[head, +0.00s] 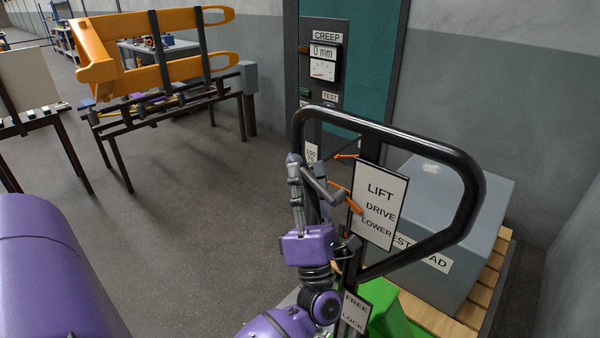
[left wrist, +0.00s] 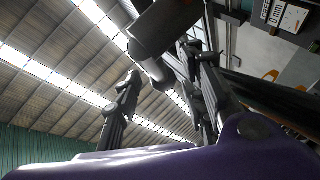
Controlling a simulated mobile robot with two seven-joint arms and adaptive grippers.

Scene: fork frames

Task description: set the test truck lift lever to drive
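The black loop handle (head: 470,175) of the truck carries a white sign (head: 398,190) reading LIFT, DRIVE, LOWER. A thin orange lever (head: 346,199) slopes down to the sign's left edge, its lower end roughly level with DRIVE; its exact setting is unclear. My left gripper (head: 307,180) points up just left of the sign, its grey fingers apart. In the left wrist view, the fingers (left wrist: 160,92) also stand apart, with a dark grey cylindrical part (left wrist: 165,28) beyond the gap. Whether a finger touches the lever is hidden. My right gripper is out of view.
A grey test load (head: 445,210) sits on a wooden pallet (head: 480,297) behind the handle. A FREE/LOCK sign (head: 355,308) is below. A panel with a CREEP gauge (head: 323,62) stands behind. Orange forks (head: 150,50) rest on a rack.

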